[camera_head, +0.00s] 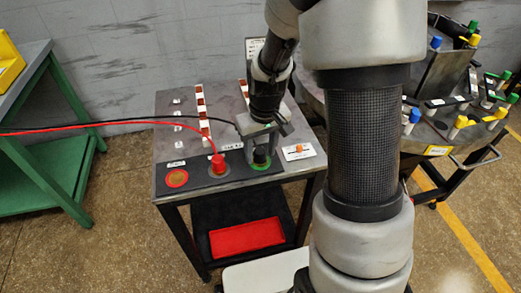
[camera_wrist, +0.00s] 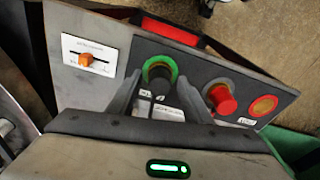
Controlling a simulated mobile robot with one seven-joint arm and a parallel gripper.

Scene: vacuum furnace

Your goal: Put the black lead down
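The black lead's plug (camera_wrist: 159,74) stands in the green-ringed spot on the dark strip at the table's front edge. It also shows below my gripper in the head view (camera_head: 260,156). The black cable (camera_head: 150,119) runs from the left toward my gripper. My gripper (camera_wrist: 160,82) is over the plug, with one finger on each side. The fingers are spread, with gaps between them and the plug. In the head view my gripper (camera_head: 260,145) hides part of the plug's top.
The red lead's plug (camera_head: 218,164) stands close by on the left, its red cable (camera_head: 130,124) running left. An empty red-ringed spot (camera_head: 177,179) lies beyond it. A white panel with an orange slider (camera_head: 299,151) is at the right. A red tray (camera_head: 246,237) sits on the lower shelf.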

